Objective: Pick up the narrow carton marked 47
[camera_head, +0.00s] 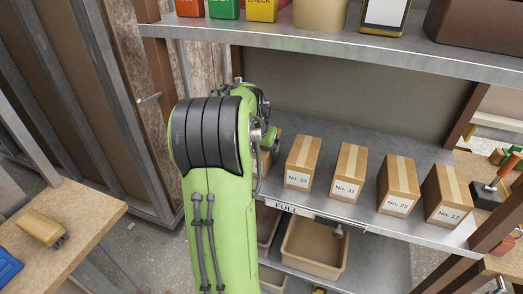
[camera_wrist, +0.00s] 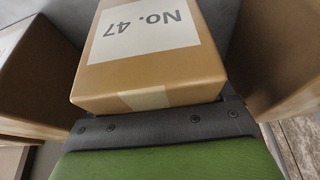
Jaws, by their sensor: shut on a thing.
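The narrow carton marked No. 47 (camera_wrist: 150,84) is brown with a white label, upside down in the wrist view, and a strip of tape. It fills the middle of that view, directly in front of my gripper (camera_wrist: 160,126). My gripper is shut on it; the fingertips are mostly hidden. In the head view my green arm reaches to the left part of the shelf and hides the gripper. A sliver of a carton (camera_head: 277,142) shows beside the arm there; its label is hidden.
Cartons No. 53 (camera_head: 302,162), No. 31 (camera_head: 348,172), No. 25 (camera_head: 398,186) and No. 12 (camera_head: 447,195) stand in a row to the right on the metal shelf (camera_head: 330,215). In the wrist view, cartons flank No. 47 closely at left (camera_wrist: 35,75) and right (camera_wrist: 275,55). An upper shelf (camera_head: 330,50) overhangs.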

